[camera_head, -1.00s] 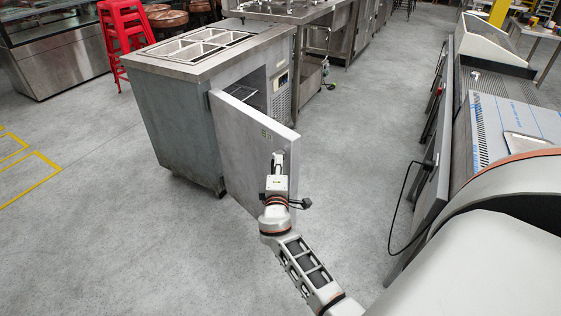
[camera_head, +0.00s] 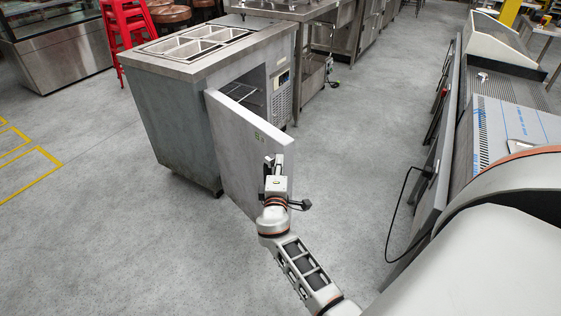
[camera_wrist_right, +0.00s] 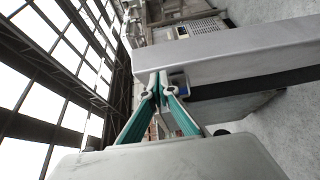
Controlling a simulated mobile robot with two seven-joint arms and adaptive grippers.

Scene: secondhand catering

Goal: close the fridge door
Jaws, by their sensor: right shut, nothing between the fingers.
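The fridge is a steel counter unit (camera_head: 168,125) with pans in its top, at the upper left of the head view. Its grey door (camera_head: 238,150) stands wide open, swung out toward me, and a wire shelf (camera_head: 240,91) shows inside. My right gripper (camera_head: 274,160) is shut and empty at the door's free edge, near a small green label. In the right wrist view the closed fingertips (camera_wrist_right: 160,76) are right at the door's edge (camera_wrist_right: 235,58); whether they touch it I cannot tell. My left gripper is not in view.
Red stools (camera_head: 126,28) stand behind the fridge at left. A steel appliance (camera_head: 510,125) with a hanging black cable (camera_head: 398,205) stands at right. The grey floor (camera_head: 345,140) between it and the fridge is clear.

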